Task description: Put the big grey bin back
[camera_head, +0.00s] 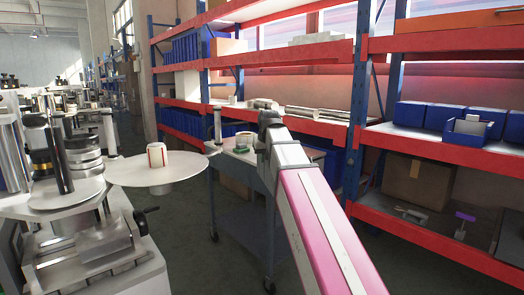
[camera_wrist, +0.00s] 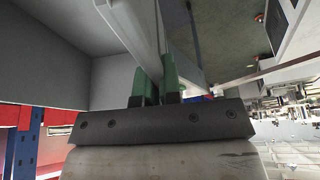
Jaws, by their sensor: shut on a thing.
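My gripper (camera_wrist: 157,88) shows in the wrist view with its green fingertips closed on a thin grey edge. The edge looks like the rim of the big grey bin (camera_wrist: 128,24), whose plain grey inner walls fill the upper left.
A blue and red rack (camera_head: 420,150) with blue bins (camera_head: 415,115) and a cardboard box (camera_head: 418,183) stands behind and to the right.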

